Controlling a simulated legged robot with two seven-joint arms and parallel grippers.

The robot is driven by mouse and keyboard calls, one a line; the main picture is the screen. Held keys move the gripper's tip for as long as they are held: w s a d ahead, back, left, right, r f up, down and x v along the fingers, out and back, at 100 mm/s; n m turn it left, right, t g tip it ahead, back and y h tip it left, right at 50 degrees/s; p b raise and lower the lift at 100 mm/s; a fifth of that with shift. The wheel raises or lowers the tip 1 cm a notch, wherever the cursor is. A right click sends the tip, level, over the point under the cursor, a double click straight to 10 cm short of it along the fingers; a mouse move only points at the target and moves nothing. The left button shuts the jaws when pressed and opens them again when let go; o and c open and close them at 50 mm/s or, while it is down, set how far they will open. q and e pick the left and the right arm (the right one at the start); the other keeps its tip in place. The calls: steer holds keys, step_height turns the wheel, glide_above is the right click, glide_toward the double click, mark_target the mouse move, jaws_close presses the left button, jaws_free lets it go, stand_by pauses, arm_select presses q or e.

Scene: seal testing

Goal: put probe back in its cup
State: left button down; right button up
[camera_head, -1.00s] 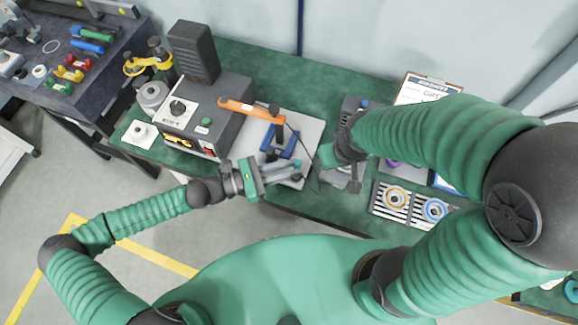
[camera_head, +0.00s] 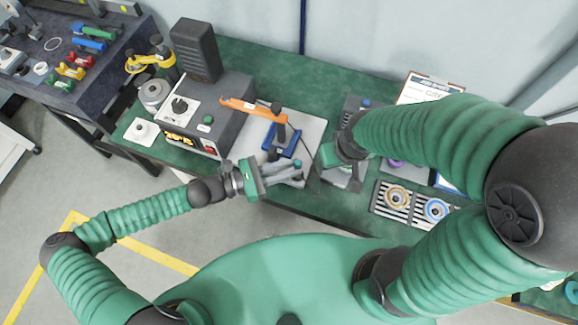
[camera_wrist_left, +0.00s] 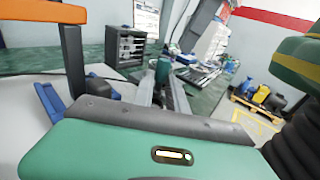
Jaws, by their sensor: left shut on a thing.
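My left gripper (camera_head: 297,173) is shut on a thin, dark thing with a teal end, which I take to be the probe (camera_head: 297,163). It is over the near edge of the pale plate on the green bench. In the left wrist view the teal end (camera_wrist_left: 162,70) shows between the two grey fingers; the rest is hidden. No cup can be clearly made out.
A blue fixture (camera_head: 283,141) with a dark post and orange lever (camera_head: 252,111) stands on the pale plate (camera_head: 312,130), just beyond my left gripper. A grey control box (camera_head: 222,108) stands left. A striped tray (camera_head: 412,207) with rings lies right.

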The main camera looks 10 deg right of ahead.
arm_select(q)
steer(key=shift+f+b, duration=0.3)
steer(key=shift+f, duration=0.4)
steer(key=shift+f, duration=0.6)
steer(key=c, duration=1.3)
jaws_free()
steer(key=shift+o, duration=0.2)
step_height(320, 180, up, 8)
steer(key=p, duration=0.7)
